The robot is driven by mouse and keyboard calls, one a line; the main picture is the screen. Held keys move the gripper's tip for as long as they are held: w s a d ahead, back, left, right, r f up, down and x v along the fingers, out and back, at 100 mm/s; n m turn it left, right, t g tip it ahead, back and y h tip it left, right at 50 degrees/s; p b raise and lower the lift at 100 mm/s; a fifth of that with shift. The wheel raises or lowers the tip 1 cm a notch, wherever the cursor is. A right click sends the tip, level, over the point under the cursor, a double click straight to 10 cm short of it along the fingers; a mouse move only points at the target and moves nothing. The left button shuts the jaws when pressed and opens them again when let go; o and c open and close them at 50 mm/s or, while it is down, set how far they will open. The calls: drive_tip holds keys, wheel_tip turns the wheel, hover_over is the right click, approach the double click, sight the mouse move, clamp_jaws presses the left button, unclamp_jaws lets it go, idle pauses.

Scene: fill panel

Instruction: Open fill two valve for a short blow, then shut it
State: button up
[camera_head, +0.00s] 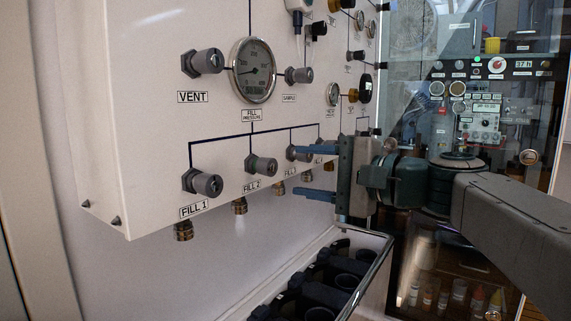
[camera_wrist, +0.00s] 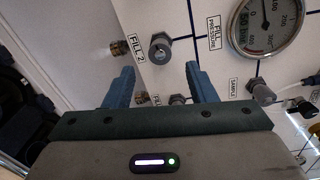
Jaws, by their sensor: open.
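The FILL 2 valve (camera_head: 261,166) is a grey knob on the lower row of the white panel. It also shows in the wrist view (camera_wrist: 160,46), beyond my fingertips. Its brass outlet (camera_head: 239,206) sits below it, with a faint whitish plume (camera_head: 239,224) under the outlet. The outlet shows in the wrist view too (camera_wrist: 119,47). My gripper (camera_head: 297,171) is open and empty, to the right of FILL 2 in the head view. Its two blue fingers (camera_wrist: 160,70) appear apart from the knob. The FILL 3 label is partly hidden by the upper finger.
The FILL 1 valve (camera_head: 202,183) is at the left, and another fill knob (camera_wrist: 178,99) lies near my fingers. The fill pressure gauge (camera_head: 253,70) hangs above. A rack (camera_head: 373,268) of dark cylinders stands below the panel. A glass partition (camera_head: 398,110) is at the right.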

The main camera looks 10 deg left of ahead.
sight(273, 166)
drive_tip(key=v, duration=0.5)
drive_tip(key=shift+s+d+p, duration=0.1)
drive_tip(key=shift+d+p, duration=0.25)
idle(1.9)
drive_tip(key=w+a+n+b, duration=0.1)
drive_tip(key=w+a+n, duration=0.1)
drive_tip(key=a+n, duration=0.2)
drive_tip(key=w+a+n+b, duration=0.1)
drive_tip(key=a+n, duration=0.2)
drive_tip(key=n, duration=0.5)
drive_tip(key=w+a+n+y+b, duration=0.1)
drive_tip(key=w+a+n+b, duration=0.1)
drive_tip(key=a+n, duration=0.2)
drive_tip(key=shift+w+a+f+n+g, duration=0.15)
drive_tip(key=shift+n, duration=0.5)
drive_tip(key=shift+w+a+f+n+g, duration=0.15)
drive_tip(key=shift+a+n, duration=0.05)
drive_tip(key=shift+n, duration=0.45)
drive_tip(key=c, duration=1)
